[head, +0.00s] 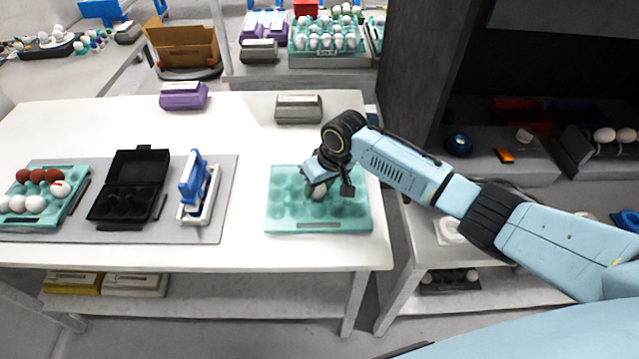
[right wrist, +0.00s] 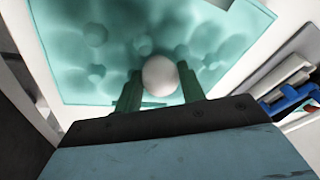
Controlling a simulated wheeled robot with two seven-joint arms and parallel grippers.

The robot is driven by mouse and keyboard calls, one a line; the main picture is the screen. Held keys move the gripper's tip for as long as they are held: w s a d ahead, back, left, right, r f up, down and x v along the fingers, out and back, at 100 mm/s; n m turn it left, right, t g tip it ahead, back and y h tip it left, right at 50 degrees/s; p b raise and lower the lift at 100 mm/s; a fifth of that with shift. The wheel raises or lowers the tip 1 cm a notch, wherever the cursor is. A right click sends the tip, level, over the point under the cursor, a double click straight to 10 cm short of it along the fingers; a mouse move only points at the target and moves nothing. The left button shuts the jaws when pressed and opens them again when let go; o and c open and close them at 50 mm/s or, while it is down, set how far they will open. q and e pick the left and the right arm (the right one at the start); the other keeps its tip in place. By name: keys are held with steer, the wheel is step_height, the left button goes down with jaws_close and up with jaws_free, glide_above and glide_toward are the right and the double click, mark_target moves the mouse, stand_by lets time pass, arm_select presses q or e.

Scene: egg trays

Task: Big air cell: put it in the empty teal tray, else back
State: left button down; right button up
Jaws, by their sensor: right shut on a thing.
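The empty teal tray (head: 283,217) lies on the right part of the white table, with no other egg seen in it. My right gripper (head: 319,190) is over the middle of this tray. It is shut on a white egg (right wrist: 160,76), which sits between its two green fingers in the right wrist view. The egg also shows under the gripper in the head view (head: 318,192). I cannot tell whether the egg touches a cup. Another teal tray (head: 45,219) at the left holds brown and white eggs. My left gripper is not in view.
A grey mat (head: 228,180) carries an open black box (head: 130,185) and a blue and white device (head: 198,188). A grey carton (head: 298,108) and a purple carton (head: 184,96) stand at the table's back. A dark cabinet (head: 415,90) rises at the right.

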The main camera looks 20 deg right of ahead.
steer(key=shift+f, duration=0.55)
steer(key=o, duration=0.7)
